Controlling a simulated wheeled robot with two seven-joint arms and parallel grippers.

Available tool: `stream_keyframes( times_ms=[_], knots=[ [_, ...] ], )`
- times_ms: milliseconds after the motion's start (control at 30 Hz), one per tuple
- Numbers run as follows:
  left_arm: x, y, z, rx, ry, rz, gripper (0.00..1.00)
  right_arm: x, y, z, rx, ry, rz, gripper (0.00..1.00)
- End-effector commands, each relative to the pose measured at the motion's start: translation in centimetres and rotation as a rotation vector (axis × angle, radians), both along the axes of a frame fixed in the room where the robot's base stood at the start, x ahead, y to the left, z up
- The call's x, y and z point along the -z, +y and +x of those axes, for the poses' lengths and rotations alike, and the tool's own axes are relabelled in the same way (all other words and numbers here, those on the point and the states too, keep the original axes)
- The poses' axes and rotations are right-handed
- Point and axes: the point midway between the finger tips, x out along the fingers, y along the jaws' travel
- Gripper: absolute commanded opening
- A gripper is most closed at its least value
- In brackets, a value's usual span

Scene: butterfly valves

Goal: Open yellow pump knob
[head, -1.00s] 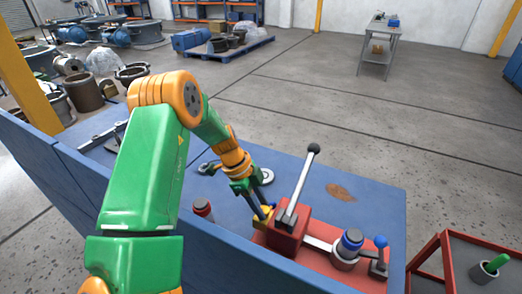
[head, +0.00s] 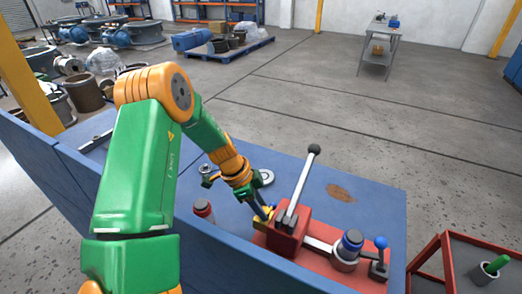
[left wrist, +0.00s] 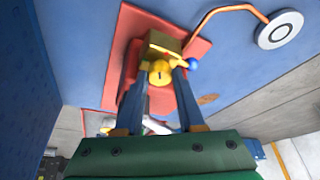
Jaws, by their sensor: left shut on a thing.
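The yellow pump knob (left wrist: 160,72) shows in the left wrist view, on the front of a small yellow block on the red pump base. In the head view the yellow knob (head: 262,215) is partly hidden by my gripper. My left gripper (head: 266,213) reaches down to it from the upper left. In the left wrist view the two fingers of my left gripper (left wrist: 158,80) close on the knob from both sides. The pump (head: 288,236) has a red body and a tilted grey lever (head: 300,186) with a black ball end. My right gripper is not in view.
The pump stands on a blue bench (head: 345,180). A blue-capped cylinder (head: 349,246) and a blue ball-topped lever (head: 380,250) are right of the lever. A red-capped cylinder (head: 203,209) stands left of the pump. A red-framed cart (head: 455,265) is at the right.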

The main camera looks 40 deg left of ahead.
Motion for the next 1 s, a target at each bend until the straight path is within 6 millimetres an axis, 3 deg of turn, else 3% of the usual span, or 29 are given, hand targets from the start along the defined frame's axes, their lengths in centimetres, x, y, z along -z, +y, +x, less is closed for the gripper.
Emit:
stream_keyframes(
  times_ms=[67, 100, 167, 200, 833, 1000],
  knots=[
    [-0.07, 0.04, 0.09, 0.0, -0.003, 0.002, 0.0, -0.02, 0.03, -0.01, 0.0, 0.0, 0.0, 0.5],
    [-0.07, 0.04, 0.09, 0.0, -0.003, 0.002, 0.48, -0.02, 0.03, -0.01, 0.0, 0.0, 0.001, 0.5],
    [-0.07, 0.04, 0.08, 0.0, -0.002, 0.001, 0.65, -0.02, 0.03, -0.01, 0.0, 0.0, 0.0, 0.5],
    [-0.06, 0.02, 0.07, 0.001, -0.002, 0.0, 0.68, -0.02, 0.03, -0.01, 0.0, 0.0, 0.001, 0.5],
    [-0.01, -0.07, 0.0, 0.003, 0.001, -0.002, 0.68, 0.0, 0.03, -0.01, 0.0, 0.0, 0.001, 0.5],
    [0.09, 0.14, 0.16, 0.146, 0.0, 0.001, 0.68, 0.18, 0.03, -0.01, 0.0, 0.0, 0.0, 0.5]
  ],
)
